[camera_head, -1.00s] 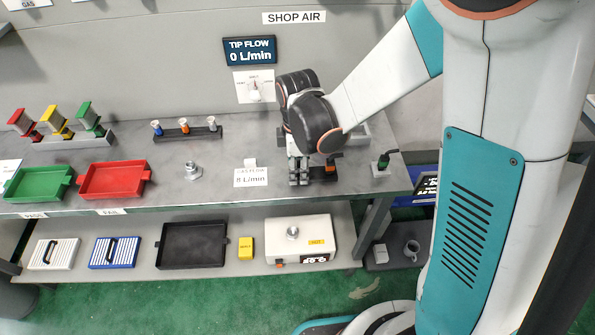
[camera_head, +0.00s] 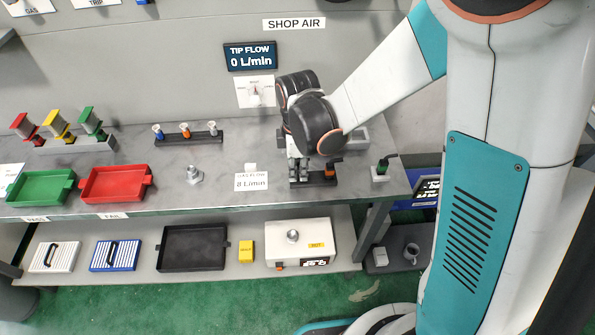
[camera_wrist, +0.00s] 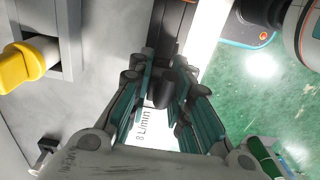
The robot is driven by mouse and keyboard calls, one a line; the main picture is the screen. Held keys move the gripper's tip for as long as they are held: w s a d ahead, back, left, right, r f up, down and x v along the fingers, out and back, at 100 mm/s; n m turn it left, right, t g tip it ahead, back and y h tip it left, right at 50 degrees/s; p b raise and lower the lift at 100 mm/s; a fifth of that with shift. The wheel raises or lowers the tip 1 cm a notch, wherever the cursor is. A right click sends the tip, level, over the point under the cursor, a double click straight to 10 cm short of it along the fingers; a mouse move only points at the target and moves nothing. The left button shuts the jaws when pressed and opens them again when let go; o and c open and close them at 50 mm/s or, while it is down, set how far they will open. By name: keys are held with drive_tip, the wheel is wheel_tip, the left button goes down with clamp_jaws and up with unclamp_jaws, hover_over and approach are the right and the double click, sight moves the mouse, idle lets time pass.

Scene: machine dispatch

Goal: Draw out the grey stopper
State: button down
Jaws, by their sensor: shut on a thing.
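My gripper (camera_wrist: 164,100) is shut on a dark grey, rounded piece, which looks like the grey stopper (camera_wrist: 167,82), between its teal-sided fingers in the wrist view. In the head view my gripper (camera_head: 299,171) points down at the left part of a black holder (camera_head: 314,181) on the bench. The grey stopper is hidden there behind the fingers. An orange fitting with a black handle (camera_head: 330,168) stands on the holder just right of the fingers. I cannot tell whether the stopper is still seated.
A white card (camera_head: 251,182) reading 8 L/min lies left of the gripper. A green fitting with a black handle (camera_head: 382,166) stands to the right. A metal fitting (camera_head: 194,174), a small black rack (camera_head: 187,135) and a red tray (camera_head: 117,184) are farther left. The wall display (camera_head: 250,56) reads 0 L/min.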

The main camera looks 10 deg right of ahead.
drive_tip(key=shift+r+p, duration=1.55)
drive_tip(key=shift+r, duration=0.8)
drive_tip(key=shift+r+p, duration=0.9)
drive_tip(key=shift+r, duration=0.4)
